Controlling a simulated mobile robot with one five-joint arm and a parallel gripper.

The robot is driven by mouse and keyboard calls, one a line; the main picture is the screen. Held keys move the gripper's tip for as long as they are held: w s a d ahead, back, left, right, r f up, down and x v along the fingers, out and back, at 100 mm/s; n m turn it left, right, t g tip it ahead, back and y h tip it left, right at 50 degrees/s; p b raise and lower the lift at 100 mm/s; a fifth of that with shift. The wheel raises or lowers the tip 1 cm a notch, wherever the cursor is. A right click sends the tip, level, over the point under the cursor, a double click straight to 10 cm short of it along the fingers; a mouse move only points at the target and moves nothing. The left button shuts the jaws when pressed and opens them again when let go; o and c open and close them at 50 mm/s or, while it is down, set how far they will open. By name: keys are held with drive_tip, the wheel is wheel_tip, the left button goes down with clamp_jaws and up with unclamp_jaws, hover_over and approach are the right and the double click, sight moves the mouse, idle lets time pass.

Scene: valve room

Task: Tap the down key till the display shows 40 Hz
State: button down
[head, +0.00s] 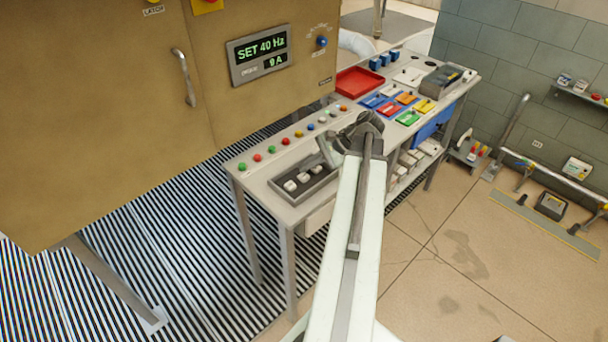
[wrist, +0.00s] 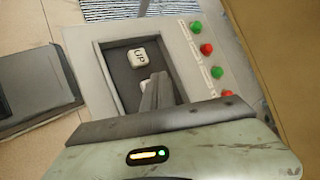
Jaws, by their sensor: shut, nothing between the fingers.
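The display (head: 260,46) on the tan cabinet reads "SET 40 Hz", with a smaller line below that looks like "9 A". The dark key tray (head: 318,183) on the bench holds three white keys. In the wrist view the key marked UP (wrist: 138,55) is clear in the tray (wrist: 108,68). A second white key (wrist: 146,84) is mostly hidden by my fingers and its label cannot be read. My gripper (head: 326,153) is shut and empty, over the far end of the tray. Its fingers (wrist: 158,80) are at the second key; touch cannot be told.
A row of coloured buttons (head: 290,140) runs along the bench beside the tray. The cabinet (head: 110,110) overhangs on the left.

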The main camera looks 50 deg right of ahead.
sight(307, 176)
drive_tip(key=shift+r, duration=0.1)
wheel_tip(307, 176, up, 5)
drive_tip(key=p, duration=0.5)
idle(0.6)
